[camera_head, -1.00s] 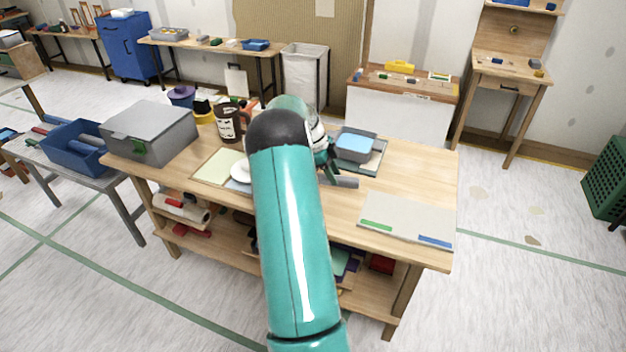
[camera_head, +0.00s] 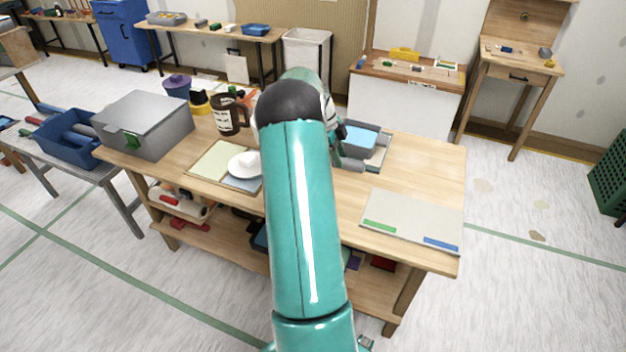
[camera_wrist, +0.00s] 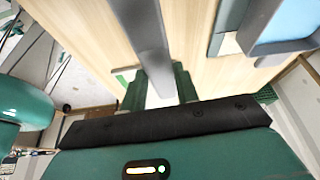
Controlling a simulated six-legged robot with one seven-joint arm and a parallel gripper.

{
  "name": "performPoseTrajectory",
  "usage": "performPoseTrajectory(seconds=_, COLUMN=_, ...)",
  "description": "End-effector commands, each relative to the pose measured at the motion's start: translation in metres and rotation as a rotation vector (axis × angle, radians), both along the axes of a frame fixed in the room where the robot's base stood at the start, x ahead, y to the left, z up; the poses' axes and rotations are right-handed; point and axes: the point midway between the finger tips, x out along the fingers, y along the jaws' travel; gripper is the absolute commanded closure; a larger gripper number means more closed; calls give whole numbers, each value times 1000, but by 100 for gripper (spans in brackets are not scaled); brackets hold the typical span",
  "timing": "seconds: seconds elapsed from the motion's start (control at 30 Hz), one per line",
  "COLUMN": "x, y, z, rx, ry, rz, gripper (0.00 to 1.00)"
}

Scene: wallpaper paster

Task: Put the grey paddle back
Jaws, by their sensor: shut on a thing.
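The grey paddle (camera_wrist: 143,35) is a long flat grey bar in the wrist view. My gripper (camera_wrist: 158,90) is shut on it, with a green finger on either side. In the head view my arm hides most of the gripper, and a short grey end of the paddle (camera_head: 351,163) shows beside the blue-filled tray (camera_head: 362,140). The tray also shows at the upper right of the wrist view (camera_wrist: 290,25), apart from the paddle. I cannot tell how high the paddle is above the table.
The wooden table (camera_head: 330,205) holds a grey board (camera_head: 412,218) at front right. A white dish (camera_head: 243,165) on a pale sheet, a dark mug (camera_head: 228,115) and a grey box (camera_head: 145,122) stand left of my arm. Bare wood lies right of the tray.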

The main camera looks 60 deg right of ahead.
Motion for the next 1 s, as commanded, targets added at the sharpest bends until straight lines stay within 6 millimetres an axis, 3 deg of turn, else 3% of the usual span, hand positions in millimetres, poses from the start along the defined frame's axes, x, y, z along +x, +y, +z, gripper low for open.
performPoseTrajectory(seconds=0.17, x=-1, y=0, z=-9, rx=2, ry=1, rz=-1, gripper=99)
performPoseTrajectory(seconds=0.73, x=2, y=-4, z=-91, rx=1, ry=1, rz=0, gripper=99)
performPoseTrajectory(seconds=0.97, x=2, y=-4, z=-98, rx=0, ry=0, rz=-1, gripper=100)
performPoseTrajectory(seconds=1.0, x=1, y=-3, z=-98, rx=1, ry=0, rz=-1, gripper=68)
